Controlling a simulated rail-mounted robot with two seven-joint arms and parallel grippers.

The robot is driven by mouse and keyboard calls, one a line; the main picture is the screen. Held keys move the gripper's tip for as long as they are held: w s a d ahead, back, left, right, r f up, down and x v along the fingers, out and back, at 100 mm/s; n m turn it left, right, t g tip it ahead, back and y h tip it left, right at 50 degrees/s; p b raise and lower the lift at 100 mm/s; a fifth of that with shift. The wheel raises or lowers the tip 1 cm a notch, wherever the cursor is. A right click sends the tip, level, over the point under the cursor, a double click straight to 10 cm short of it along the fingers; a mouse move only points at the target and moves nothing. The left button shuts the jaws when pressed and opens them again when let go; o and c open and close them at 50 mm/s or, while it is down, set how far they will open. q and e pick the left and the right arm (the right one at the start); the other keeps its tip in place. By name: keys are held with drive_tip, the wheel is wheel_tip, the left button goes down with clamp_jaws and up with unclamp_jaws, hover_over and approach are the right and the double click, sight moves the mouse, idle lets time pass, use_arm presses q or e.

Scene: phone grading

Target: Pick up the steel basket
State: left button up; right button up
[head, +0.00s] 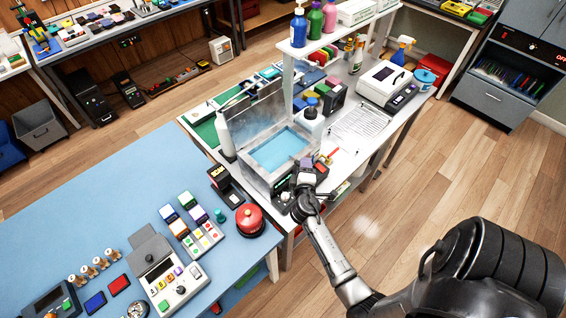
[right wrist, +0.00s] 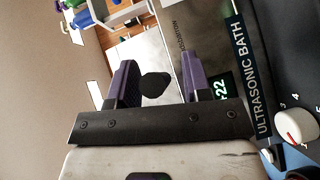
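The ultrasonic bath (head: 262,178) is a grey box with a raised clear lid and blue liquid (head: 277,150) inside. I cannot clearly make out a steel basket in either view. My right gripper (head: 313,168) is at the bath's front right corner in the head view. In the right wrist view its two purple-padded fingers are apart (right wrist: 160,78). A dark rounded knob (right wrist: 154,87) shows between them, with gaps on both sides; I cannot tell what it belongs to. The bath's labelled front (right wrist: 240,75) is just right of the fingers. My left gripper is not in view.
A red button (head: 250,219) and a card scanner (head: 224,186) are on the blue mat (head: 110,205) at left. A shelf post rises behind the bath.

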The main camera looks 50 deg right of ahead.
clamp_jaws()
drive_tip(key=shift+r, duration=0.15)
idle(0.4)
